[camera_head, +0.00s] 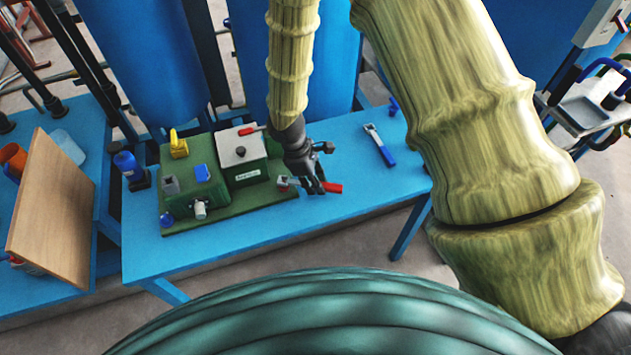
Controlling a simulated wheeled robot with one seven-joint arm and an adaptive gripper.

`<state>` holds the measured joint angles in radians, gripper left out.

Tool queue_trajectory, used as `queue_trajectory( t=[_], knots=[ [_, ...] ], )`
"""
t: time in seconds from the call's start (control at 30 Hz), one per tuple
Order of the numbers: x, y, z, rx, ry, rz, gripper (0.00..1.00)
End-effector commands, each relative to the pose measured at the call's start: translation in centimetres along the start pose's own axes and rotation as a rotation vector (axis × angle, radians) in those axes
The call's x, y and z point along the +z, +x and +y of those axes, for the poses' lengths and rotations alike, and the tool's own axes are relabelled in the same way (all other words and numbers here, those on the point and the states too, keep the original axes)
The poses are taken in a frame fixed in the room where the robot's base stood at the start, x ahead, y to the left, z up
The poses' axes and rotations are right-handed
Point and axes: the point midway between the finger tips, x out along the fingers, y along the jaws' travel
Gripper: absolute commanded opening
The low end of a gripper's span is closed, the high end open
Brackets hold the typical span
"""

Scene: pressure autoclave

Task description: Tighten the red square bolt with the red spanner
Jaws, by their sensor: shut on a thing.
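My gripper (318,185) is over the blue bench, at the right edge of the green board, and is shut on the red spanner. The red end of the spanner's handle (334,188) sticks out to the right of the fingers. Its grey head (284,181) points left, near the front right of the box on the board. I cannot make out a red square bolt for certain. I cannot tell whether the spanner's head touches anything. The middle of the spanner is hidden by my fingers.
The green board (230,218) bears a white-topped box (240,150) with a red lever (250,130), a green block with yellow (178,145) and blue (202,173) parts. A blue-handled spanner (380,148) lies right on the bench (350,225). Blue tanks (145,60) stand behind.

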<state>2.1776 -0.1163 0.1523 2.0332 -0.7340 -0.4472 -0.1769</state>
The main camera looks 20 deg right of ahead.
Motion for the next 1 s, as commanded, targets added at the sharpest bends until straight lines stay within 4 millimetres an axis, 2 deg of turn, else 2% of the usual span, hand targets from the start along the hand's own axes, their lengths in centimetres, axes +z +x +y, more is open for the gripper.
queue_trajectory(
  t=[0.47,1.0],
  knots=[
    [0.0,0.0,0.0,0.000,0.000,0.000,0.00],
    [-0.3,0.9,0.0,0.000,0.000,0.000,0.00]
  ],
)
